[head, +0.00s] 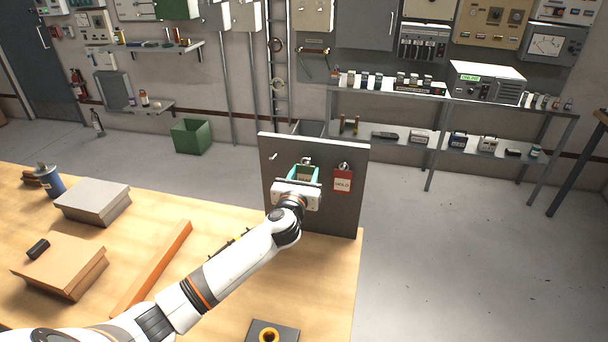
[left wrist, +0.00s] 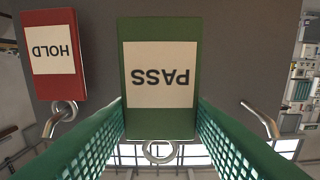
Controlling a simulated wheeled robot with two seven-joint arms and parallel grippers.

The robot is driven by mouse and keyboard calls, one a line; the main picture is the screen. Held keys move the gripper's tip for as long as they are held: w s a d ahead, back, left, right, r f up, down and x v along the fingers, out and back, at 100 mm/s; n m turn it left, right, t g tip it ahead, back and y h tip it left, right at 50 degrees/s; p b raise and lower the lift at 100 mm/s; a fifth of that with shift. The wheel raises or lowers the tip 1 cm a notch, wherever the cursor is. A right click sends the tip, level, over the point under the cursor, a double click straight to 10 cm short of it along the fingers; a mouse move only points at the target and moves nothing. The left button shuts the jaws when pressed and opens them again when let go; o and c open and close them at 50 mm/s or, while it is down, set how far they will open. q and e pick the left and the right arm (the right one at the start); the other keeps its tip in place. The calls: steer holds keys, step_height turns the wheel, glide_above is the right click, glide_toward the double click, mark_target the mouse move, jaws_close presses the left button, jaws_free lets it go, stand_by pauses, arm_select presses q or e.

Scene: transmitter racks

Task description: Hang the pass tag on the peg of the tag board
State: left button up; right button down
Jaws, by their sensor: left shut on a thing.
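The green pass tag (left wrist: 160,65) has a white PASS label, upside down in the left wrist view, and a metal ring (left wrist: 159,151). My left gripper (head: 303,174) is shut on it, with a green finger pad at each side. It holds the tag in front of the dark tag board (head: 330,213); any gap to the board cannot be told. A bare peg (head: 272,156) stands at the board's left in the head view and at the right in the left wrist view (left wrist: 262,119). My right gripper is not in view.
A red HOLD tag (head: 342,180) hangs on the board's right peg, close beside my gripper. Shelving stands behind.

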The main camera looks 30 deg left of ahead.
arm_select(q)
steer(key=shift+r, duration=0.4)
steer(key=shift+p+v, duration=0.7)
steer(key=shift+v, duration=0.6)
steer(key=shift+p+v, duration=0.5)
steer(key=shift+v, duration=0.85)
steer(key=shift+f, duration=0.2)
